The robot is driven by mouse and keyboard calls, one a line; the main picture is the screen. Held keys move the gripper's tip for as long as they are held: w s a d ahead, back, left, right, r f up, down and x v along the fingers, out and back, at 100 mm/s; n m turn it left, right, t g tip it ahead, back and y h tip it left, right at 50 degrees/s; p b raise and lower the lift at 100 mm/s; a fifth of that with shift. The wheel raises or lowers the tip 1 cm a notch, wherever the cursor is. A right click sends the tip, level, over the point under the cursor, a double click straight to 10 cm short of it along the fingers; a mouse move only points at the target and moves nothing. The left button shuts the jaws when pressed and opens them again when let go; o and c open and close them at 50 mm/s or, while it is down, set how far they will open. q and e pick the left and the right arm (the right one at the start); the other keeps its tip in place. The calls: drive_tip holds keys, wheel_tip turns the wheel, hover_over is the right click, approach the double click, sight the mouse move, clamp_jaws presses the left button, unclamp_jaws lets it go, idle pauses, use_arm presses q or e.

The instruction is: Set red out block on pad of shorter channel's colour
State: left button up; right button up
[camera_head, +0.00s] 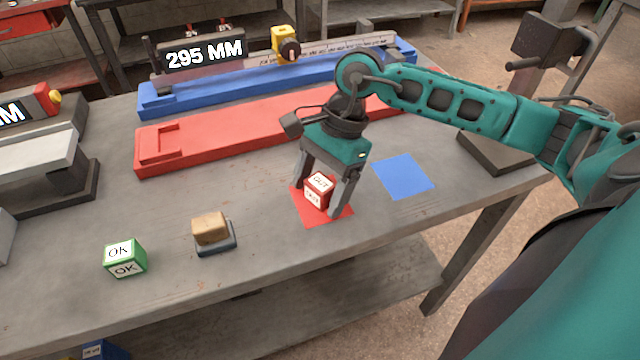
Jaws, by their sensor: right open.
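The red block (318,190) with white "OUT" labels stands on the red pad (308,217). My right gripper (323,203) is open, with one finger on each side of the block; I cannot tell whether a finger touches it. The blue pad (404,176) lies bare to the right. The red channel (230,133) lies behind the pads, partly hidden by my right arm. The blue channel (215,93) lies behind it, with a gauge reading "295 MM" (205,55) above it. My left gripper is not in view.
A green "OK" block (125,258) and a tan block on a dark base (213,233) stand at the front left. A grey device with a partly cut-off display (40,150) stands far left.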

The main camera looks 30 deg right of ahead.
drive_tip(key=shift+r, duration=0.1)
drive_tip(key=shift+r+p, duration=0.25)
drive_tip(key=shift+p, duration=0.1)
drive_tip(key=v, duration=1.1)
drive_tip(key=shift+d+r, duration=0.25)
drive_tip(key=shift+r, duration=0.05)
